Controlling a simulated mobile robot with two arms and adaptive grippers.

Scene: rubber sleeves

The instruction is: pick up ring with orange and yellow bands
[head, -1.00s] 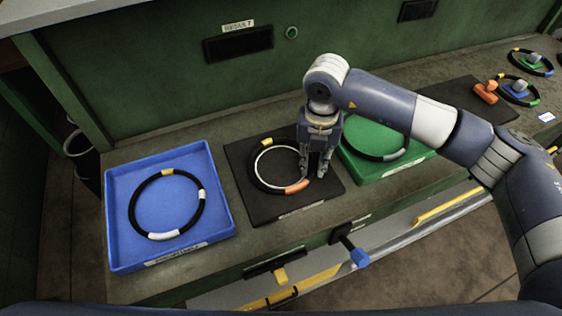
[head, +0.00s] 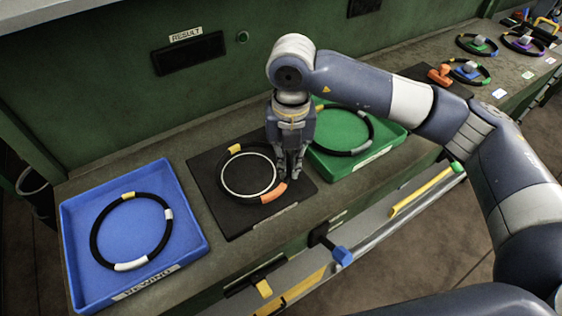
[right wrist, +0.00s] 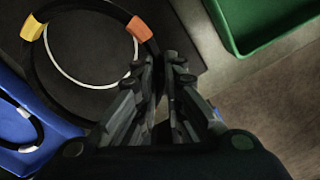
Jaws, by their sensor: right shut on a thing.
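The black ring with an orange and a yellow band (head: 222,172) lies on the dark square mat (head: 214,221), around a thin white circle. Its orange band faces the front right and its yellow band the back left. In the right wrist view the ring (right wrist: 41,78) is at the upper left, running to the fingers. My right gripper (head: 291,177) points down at the ring's right side, just beside the orange band, and is shut on the ring's black part. The fingers (right wrist: 161,65) hide the gripped spot. My left gripper is not in view.
A blue tray (head: 190,252) at the left holds a ring with yellow and white bands. A green tray (head: 392,136) close on the right holds another ring. More rings and an orange piece (head: 440,74) are at the far right. A green wall stands behind.

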